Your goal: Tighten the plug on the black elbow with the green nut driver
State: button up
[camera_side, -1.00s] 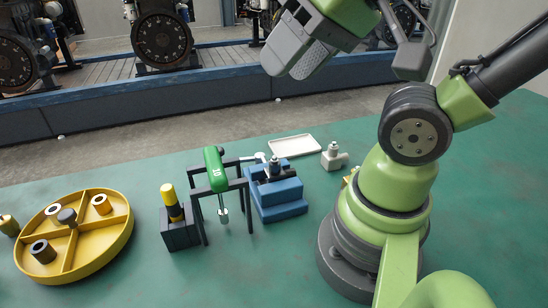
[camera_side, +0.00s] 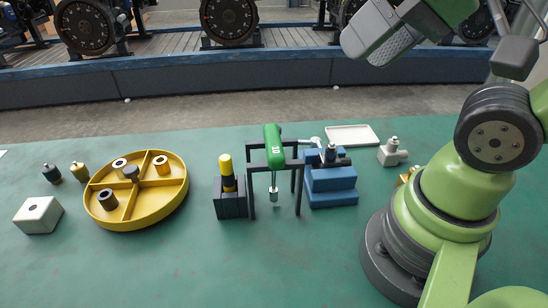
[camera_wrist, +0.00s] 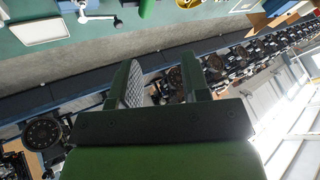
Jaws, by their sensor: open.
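The green nut driver (camera_side: 273,147) hangs upright in a black stand (camera_side: 298,180), its metal shaft and socket pointing down. The black elbow (camera_side: 341,162) sits on a stepped blue fixture (camera_side: 331,185) just right of the stand, with a plug (camera_side: 331,151) standing at its top. How far the plug is screwed in is too small to tell. My gripper (camera_side: 372,42) is raised high above and beyond the table, tilted, apart from the driver and elbow. In the wrist view my gripper (camera_wrist: 160,72) is open, with nothing between its fingers.
A yellow divided round tray (camera_side: 143,218) holds several cylinders. A black block (camera_side: 230,204) with a yellow-topped tool stands left of the stand. A white tray (camera_side: 352,135), a pale fitting (camera_side: 392,152) and a white block (camera_side: 39,215) are also out. The front table is clear.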

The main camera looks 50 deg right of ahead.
dwell(0.3)
jog(key=o, duration=0.6)
jog(key=shift+w, duration=0.2)
jog(key=shift+c, duration=0.2)
jog(key=m+g+h, duration=0.2)
jog(key=m+g, duration=0.3)
jog(key=g, duration=0.2)
send_near(274, 139)
jog(key=shift+w+f, duration=0.15)
jog(key=shift+f, duration=4.55)
grip_shut()
